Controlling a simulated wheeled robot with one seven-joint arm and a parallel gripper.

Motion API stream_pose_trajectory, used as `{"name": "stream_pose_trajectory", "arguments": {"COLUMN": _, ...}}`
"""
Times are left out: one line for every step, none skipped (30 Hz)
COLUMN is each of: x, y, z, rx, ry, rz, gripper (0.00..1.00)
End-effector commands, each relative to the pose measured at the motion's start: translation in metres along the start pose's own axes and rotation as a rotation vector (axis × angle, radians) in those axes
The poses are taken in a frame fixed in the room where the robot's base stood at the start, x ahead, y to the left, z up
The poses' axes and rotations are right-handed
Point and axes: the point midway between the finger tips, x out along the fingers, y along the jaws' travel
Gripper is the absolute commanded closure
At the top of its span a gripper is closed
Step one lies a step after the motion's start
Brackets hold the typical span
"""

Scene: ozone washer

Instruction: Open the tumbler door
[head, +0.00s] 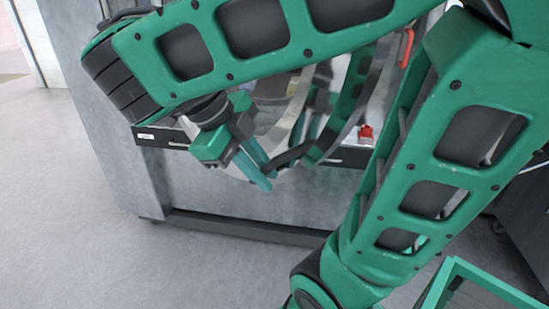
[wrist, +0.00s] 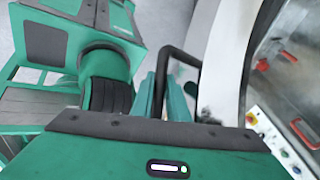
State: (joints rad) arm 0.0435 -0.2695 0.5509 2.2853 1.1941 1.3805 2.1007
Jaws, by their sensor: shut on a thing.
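The tumbler door (head: 290,115) is a round metal-rimmed door on the front of the grey washer, largely hidden behind my arm in the head view. It appears to stand out from the round opening, partly open. Its pale curved rim (wrist: 222,60) fills the upper middle of the wrist view. A black bar handle (head: 292,154) sticks out from the door's edge. My gripper (head: 267,168), with teal fingers, is shut on this handle. In the wrist view my gripper (wrist: 166,98) has the handle (wrist: 179,55) between its fingers.
The washer's grey front (head: 205,188) stands above a dark base bar (head: 245,226). A control panel with coloured buttons (wrist: 278,143) is close to the door at right in the wrist view. Red handles (wrist: 305,133) show beside it. Grey floor (head: 75,215) is free at left.

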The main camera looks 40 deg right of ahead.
Motion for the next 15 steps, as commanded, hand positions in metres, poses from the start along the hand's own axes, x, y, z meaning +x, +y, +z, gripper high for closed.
{"name": "stream_pose_trajectory", "arguments": {"x": -0.004, "y": 0.003, "z": 0.004, "rx": 0.009, "ry": -0.003, "rz": 0.000, "gripper": 1.00}}
{"name": "stream_pose_trajectory", "arguments": {"x": -0.005, "y": 0.005, "z": 0.004, "rx": 0.014, "ry": -0.001, "rz": 0.003, "gripper": 1.00}}
{"name": "stream_pose_trajectory", "arguments": {"x": -0.006, "y": 0.008, "z": 0.005, "rx": 0.022, "ry": 0.001, "rz": 0.005, "gripper": 1.00}}
{"name": "stream_pose_trajectory", "arguments": {"x": -0.007, "y": 0.009, "z": 0.006, "rx": 0.026, "ry": 0.003, "rz": 0.007, "gripper": 1.00}}
{"name": "stream_pose_trajectory", "arguments": {"x": -0.008, "y": 0.010, "z": 0.006, "rx": 0.030, "ry": 0.003, "rz": 0.008, "gripper": 1.00}}
{"name": "stream_pose_trajectory", "arguments": {"x": -0.009, "y": 0.011, "z": 0.007, "rx": 0.034, "ry": 0.004, "rz": 0.010, "gripper": 1.00}}
{"name": "stream_pose_trajectory", "arguments": {"x": -0.009, "y": 0.012, "z": 0.007, "rx": 0.035, "ry": 0.005, "rz": 0.010, "gripper": 1.00}}
{"name": "stream_pose_trajectory", "arguments": {"x": -0.010, "y": 0.013, "z": 0.007, "rx": 0.037, "ry": 0.005, "rz": 0.011, "gripper": 1.00}}
{"name": "stream_pose_trajectory", "arguments": {"x": -0.010, "y": 0.013, "z": 0.008, "rx": 0.038, "ry": 0.006, "rz": 0.011, "gripper": 1.00}}
{"name": "stream_pose_trajectory", "arguments": {"x": -0.010, "y": 0.013, "z": 0.008, "rx": 0.039, "ry": 0.006, "rz": 0.012, "gripper": 1.00}}
{"name": "stream_pose_trajectory", "arguments": {"x": -0.010, "y": 0.013, "z": 0.008, "rx": 0.040, "ry": 0.006, "rz": 0.012, "gripper": 1.00}}
{"name": "stream_pose_trajectory", "arguments": {"x": -0.010, "y": 0.013, "z": 0.008, "rx": 0.040, "ry": 0.005, "rz": 0.011, "gripper": 1.00}}
{"name": "stream_pose_trajectory", "arguments": {"x": -0.010, "y": 0.013, "z": 0.008, "rx": 0.040, "ry": 0.005, "rz": 0.011, "gripper": 1.00}}
{"name": "stream_pose_trajectory", "arguments": {"x": -0.010, "y": 0.013, "z": 0.008, "rx": 0.040, "ry": 0.005, "rz": 0.011, "gripper": 1.00}}
{"name": "stream_pose_trajectory", "arguments": {"x": -0.010, "y": 0.013, "z": 0.008, "rx": 0.039, "ry": 0.005, "rz": 0.011, "gripper": 1.00}}
